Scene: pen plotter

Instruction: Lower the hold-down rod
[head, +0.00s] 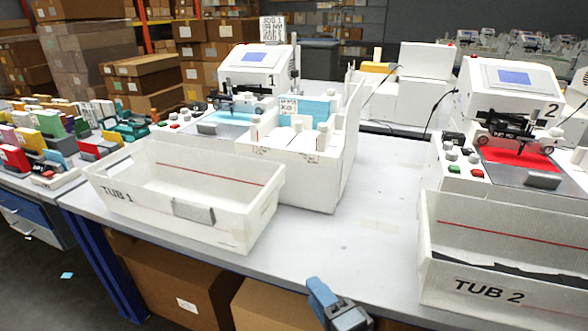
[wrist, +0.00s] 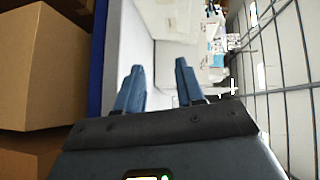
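In the head view a white feeder (head: 310,165) stands on the table beside plotter 1 (head: 253,72), holding a stack of light-blue sheets (head: 306,106). A thin upright rod (head: 296,62) rises above this stack and looks like the hold-down rod; I cannot tell exactly where its lower end rests. My gripper (head: 338,308) shows at the bottom of the head view, at the table's front edge, well apart from the feeder. In the wrist view my gripper (wrist: 158,84) has its two blue fingers spread with nothing between them. The feeder shows small and unclear beyond them.
White TUB 1 (head: 128,198) sits left of the feeder and TUB 2 (head: 480,288) at the right, before plotter 2 (head: 515,95). The table (head: 345,240) between them is clear. Cardboard boxes (head: 175,285) lie under the table.

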